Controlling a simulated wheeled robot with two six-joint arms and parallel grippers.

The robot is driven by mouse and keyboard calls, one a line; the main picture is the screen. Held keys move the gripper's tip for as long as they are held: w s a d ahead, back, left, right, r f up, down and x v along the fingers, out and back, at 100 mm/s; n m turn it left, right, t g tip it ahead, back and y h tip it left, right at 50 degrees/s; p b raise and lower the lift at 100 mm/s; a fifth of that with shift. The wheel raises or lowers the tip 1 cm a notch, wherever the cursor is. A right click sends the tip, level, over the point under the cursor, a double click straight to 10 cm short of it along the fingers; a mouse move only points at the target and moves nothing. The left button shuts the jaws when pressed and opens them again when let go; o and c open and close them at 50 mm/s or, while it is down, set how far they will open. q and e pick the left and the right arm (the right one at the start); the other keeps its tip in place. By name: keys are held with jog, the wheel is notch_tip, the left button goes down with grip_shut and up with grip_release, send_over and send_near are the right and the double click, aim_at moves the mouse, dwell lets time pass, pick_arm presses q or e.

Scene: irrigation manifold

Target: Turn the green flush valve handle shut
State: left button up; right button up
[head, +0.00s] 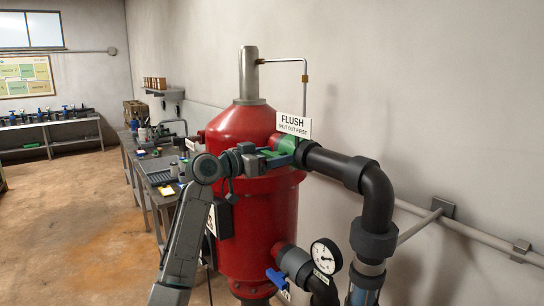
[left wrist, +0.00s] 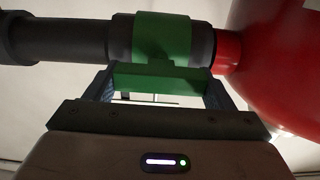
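The green flush valve (head: 286,142) sits on the pipe branch at the upper right of the red filter tank, below the FLUSH sign. In the left wrist view, its green body (left wrist: 162,38) lies between black pipe and a red tank stub. My left gripper (head: 276,160) is at the valve, with its fingers on both sides of the green handle (left wrist: 158,77). No clear gap shows between the fingers and the handle's sides, so it looks gripped. The handle projects from the valve toward my gripper. My right gripper is not in view.
The red tank (head: 243,225) stands just behind my left arm. Black pipe (head: 338,165) runs right and bends down. A pressure gauge (head: 326,256) and a blue-handled valve (head: 277,279) sit lower. A workbench (head: 143,185) stands behind at left; open floor lies left.

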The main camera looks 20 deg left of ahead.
pick_arm(q)
jog(key=shift+c, duration=0.6)
jog(key=shift+f+m+b, duration=0.2)
jog(key=shift+m+b, duration=0.4)
jog(key=shift+b, duration=0.35)
jog(key=m+b, duration=0.4)
jog(key=shift+d, duration=0.1)
jog(key=m+b, duration=0.3)
jog(key=shift+s+m, duration=0.1)
jog(key=shift+m, duration=0.3)
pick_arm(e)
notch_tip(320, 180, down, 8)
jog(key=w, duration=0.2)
pick_arm(q)
jog(key=m+b, duration=0.2)
jog(key=m, duration=0.1)
jog(key=shift+d+f+m, duration=0.1)
jog(key=shift+m, duration=0.2)
jog(key=m+b, duration=0.2)
jog(key=m, duration=0.1)
jog(key=shift+m, duration=0.4)
jog(key=shift+m+b, duration=0.35)
jog(key=shift+m, duration=0.55)
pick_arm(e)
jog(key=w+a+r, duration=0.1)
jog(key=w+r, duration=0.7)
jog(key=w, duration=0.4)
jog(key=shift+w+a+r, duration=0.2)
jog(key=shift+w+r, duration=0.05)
